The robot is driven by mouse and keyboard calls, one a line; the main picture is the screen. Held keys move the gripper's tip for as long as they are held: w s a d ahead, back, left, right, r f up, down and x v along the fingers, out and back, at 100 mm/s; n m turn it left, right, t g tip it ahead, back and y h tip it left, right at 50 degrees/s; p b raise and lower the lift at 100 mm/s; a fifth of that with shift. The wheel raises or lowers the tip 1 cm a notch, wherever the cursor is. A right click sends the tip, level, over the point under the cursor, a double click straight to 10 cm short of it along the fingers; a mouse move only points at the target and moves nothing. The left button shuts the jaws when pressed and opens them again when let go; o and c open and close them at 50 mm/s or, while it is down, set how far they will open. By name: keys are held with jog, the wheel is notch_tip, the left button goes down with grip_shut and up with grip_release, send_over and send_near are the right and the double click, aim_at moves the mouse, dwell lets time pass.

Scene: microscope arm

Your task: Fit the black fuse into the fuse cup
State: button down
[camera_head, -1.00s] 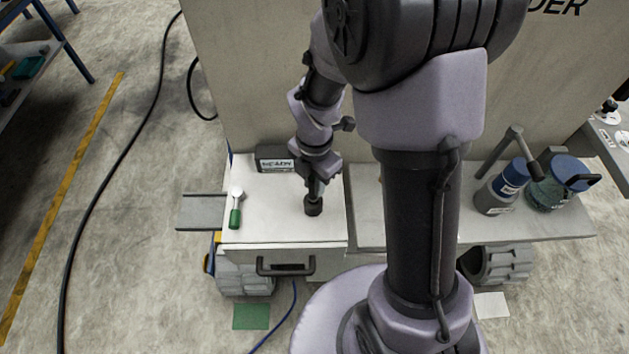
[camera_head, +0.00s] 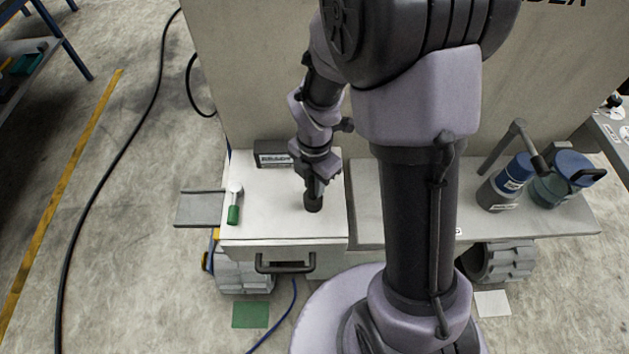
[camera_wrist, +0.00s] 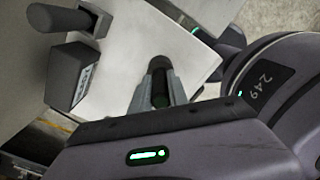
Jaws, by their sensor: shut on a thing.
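My gripper (camera_head: 315,192) is above the white top of the drawer cabinet (camera_head: 265,222), pointing down. A short dark cylinder (camera_head: 313,203) is at its fingertips in the head view. In the wrist view, the gripper (camera_wrist: 160,92) is shut on the black fuse (camera_wrist: 160,98), which shows as a dark strip between the fingers. A wider dark grey cylinder (camera_wrist: 158,66) shows just beyond the fingertips, probably the fuse cup. I cannot tell how deep the fuse is in it, as the fingers hide the joint.
A black labelled box (camera_head: 273,153) stands behind the gripper. A green-handled tool (camera_head: 234,205) lies left on the cabinet top. A blue-capped bottle (camera_head: 506,185) and a blue-lidded jar (camera_head: 563,180) stand far right. The white top around the gripper is mostly clear.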

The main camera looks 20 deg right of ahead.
jog(key=shift+f+b, duration=0.8)
jog(key=shift+f, duration=0.35)
jog(key=c, duration=1.2)
grip_release()
jog(key=shift+r, duration=0.1)
notch_tip(320, 180, up, 17)
jog(key=p, duration=0.7)
jog(key=shift+r+p, duration=0.1)
jog(key=shift+p, duration=0.3)
